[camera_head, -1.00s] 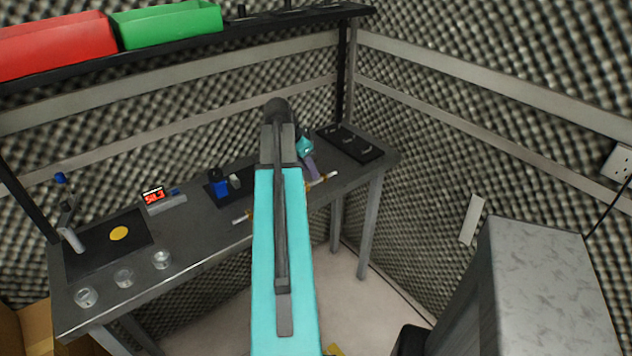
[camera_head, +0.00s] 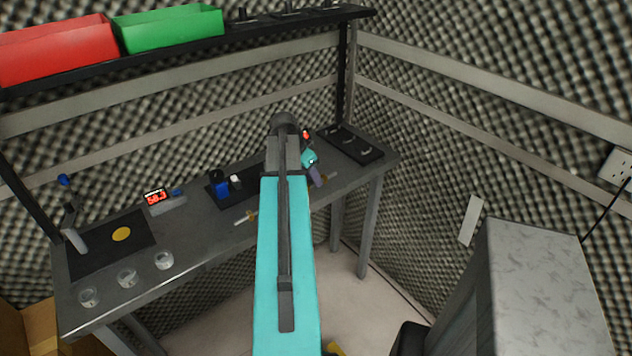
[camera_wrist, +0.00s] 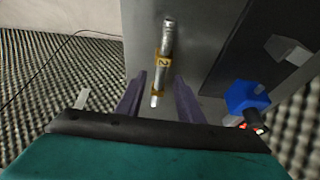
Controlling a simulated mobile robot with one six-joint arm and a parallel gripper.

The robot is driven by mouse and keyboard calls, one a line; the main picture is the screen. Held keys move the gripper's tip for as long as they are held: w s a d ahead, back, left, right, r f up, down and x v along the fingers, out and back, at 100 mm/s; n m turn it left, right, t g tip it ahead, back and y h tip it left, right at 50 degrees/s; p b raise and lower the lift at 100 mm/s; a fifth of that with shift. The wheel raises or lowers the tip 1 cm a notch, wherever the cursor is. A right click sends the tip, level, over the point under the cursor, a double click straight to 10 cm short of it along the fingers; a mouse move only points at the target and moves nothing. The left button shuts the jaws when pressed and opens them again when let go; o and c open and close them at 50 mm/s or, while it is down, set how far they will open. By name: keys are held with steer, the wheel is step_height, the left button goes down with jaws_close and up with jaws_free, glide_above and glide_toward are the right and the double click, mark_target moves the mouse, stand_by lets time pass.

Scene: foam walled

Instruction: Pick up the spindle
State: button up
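The spindle (camera_wrist: 163,62) is a thin metal rod with yellow bands and a tag reading 2. It lies on the grey workbench (camera_head: 210,240) near the front edge. In the head view its left end (camera_head: 243,218) shows left of my arm; my arm hides its middle. My gripper (camera_wrist: 160,98) has two purple fingers, spread apart with nothing between them touching. In the wrist view the spindle's lower end lies in line with the gap between the fingers. In the head view the gripper (camera_head: 316,176) is low over the bench, partly hidden.
A dark mat with a blue part (camera_head: 221,188) lies behind the spindle. A red-digit display (camera_head: 157,197), several glass cups (camera_head: 126,279) and a dark tray (camera_head: 352,143) are on the bench. A grey cabinet (camera_head: 545,270) stands at right.

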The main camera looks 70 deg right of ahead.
steer(key=shift+x, duration=0.9)
jaws_close()
